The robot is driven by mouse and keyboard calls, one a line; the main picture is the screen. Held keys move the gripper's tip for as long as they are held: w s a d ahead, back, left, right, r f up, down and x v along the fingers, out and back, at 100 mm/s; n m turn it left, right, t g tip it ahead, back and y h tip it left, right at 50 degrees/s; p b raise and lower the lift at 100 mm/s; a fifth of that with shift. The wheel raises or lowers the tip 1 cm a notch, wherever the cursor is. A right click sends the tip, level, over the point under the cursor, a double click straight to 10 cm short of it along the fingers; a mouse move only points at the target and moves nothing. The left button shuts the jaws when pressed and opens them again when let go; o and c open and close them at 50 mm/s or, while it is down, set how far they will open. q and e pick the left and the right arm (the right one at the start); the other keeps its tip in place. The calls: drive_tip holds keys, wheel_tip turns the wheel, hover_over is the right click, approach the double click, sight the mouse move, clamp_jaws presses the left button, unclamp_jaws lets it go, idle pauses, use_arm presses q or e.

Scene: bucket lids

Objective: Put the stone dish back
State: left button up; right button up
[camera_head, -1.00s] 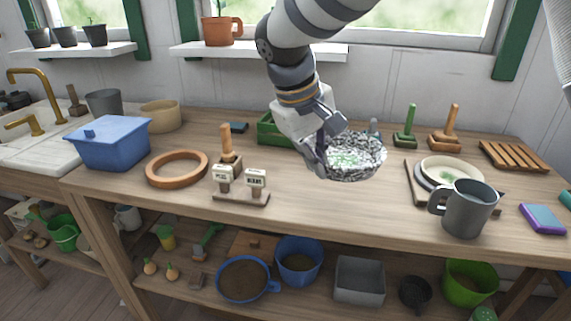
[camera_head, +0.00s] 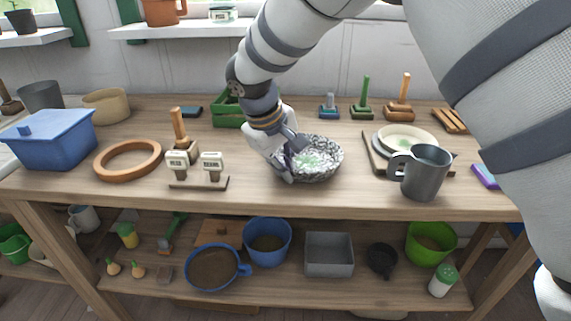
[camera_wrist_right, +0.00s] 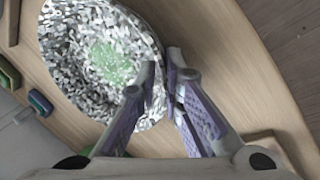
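The stone dish (camera_head: 322,157) is a round, speckled grey-and-white bowl with a pale green patch inside. It sits low at the middle of the workbench (camera_head: 330,197), upright or nearly so; I cannot tell whether its base touches the wood. My right gripper (camera_head: 290,165) comes down at its left side. In the right wrist view the dish (camera_wrist_right: 85,45) has its rim between my two narrowly spaced fingertips (camera_wrist_right: 161,65), one finger inside and one outside. The gripper looks shut on that rim. My left gripper is not in view.
Left of the dish stand a label stand (camera_head: 200,183) and a wooden ring (camera_head: 128,144). Right of it are a grey mug (camera_head: 425,185) and stacked plates (camera_head: 405,133). A green crate (camera_head: 228,108) and small stamps (camera_head: 362,110) stand behind. Bare wood lies in front.

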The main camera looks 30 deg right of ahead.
drive_tip(key=shift+o, duration=0.8)
drive_tip(key=v, duration=1.2)
drive_tip(key=shift+r, duration=0.2)
